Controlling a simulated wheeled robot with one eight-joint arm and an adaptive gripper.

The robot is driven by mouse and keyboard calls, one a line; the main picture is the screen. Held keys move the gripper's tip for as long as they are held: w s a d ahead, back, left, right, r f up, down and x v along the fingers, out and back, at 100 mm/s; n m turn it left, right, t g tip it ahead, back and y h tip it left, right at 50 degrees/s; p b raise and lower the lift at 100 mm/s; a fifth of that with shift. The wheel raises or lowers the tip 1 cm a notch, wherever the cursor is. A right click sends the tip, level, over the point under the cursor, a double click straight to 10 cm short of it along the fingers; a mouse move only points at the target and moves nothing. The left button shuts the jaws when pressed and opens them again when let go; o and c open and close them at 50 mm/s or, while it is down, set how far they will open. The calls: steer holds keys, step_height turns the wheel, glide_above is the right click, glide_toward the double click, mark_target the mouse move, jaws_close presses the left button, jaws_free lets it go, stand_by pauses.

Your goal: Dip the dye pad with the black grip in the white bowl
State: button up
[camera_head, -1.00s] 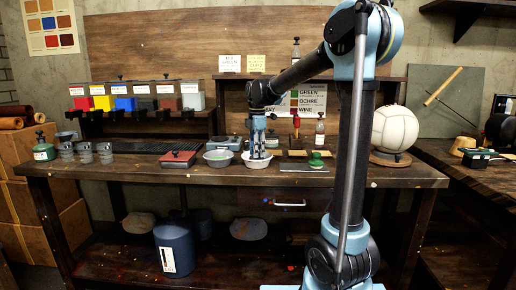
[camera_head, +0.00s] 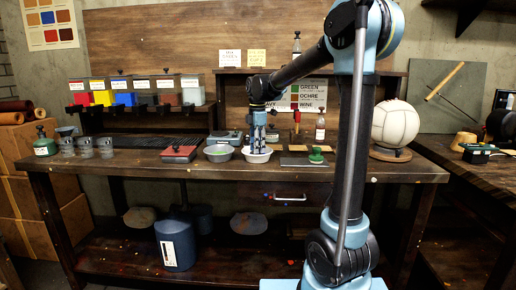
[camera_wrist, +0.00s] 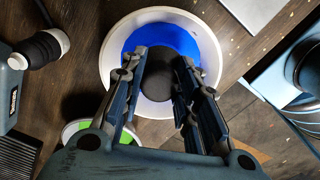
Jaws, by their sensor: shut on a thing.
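The white bowl (camera_head: 257,158) stands near the front edge of the workbench, under my gripper (camera_head: 258,148). In the wrist view the bowl (camera_wrist: 112,75) holds blue dye (camera_wrist: 168,38). My gripper (camera_wrist: 162,68) points down into the bowl, its fingers on either side of a round black grip (camera_wrist: 156,84). It is shut on this grip. The pad under the grip is hidden, so I cannot tell how deep it sits in the dye.
A bowl with green dye (camera_head: 218,154) stands just left of the white bowl. A green-gripped pad (camera_head: 317,155) rests to the right. A red box (camera_head: 179,153) and several jars stand further left. A white ball (camera_head: 395,124) sits on a stand at right.

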steer(key=shift+r, duration=3.35)
steer(key=shift+r, duration=2)
